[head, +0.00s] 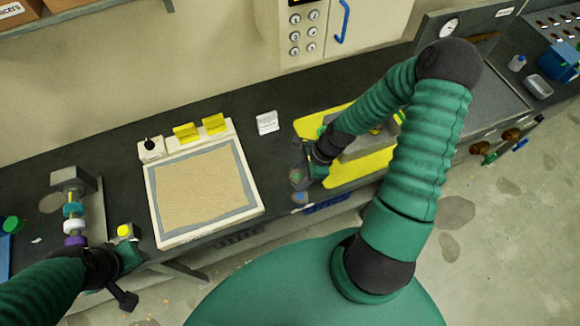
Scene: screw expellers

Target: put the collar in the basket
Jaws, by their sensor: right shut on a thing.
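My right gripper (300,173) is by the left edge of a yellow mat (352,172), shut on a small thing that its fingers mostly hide. I cannot tell whether that thing is the collar. Teal, white and purple ring-shaped pieces (74,225) sit on a stand at the left. A blue container (562,62), possibly the basket, stands at the far right of the bench. My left gripper (124,282) is low at the left, near a small yellow-topped block (125,232); its jaw opening is unclear.
A grey block lies on the yellow mat under my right arm. A gauge panel (449,28) and a clear tray (538,87) are at the right.

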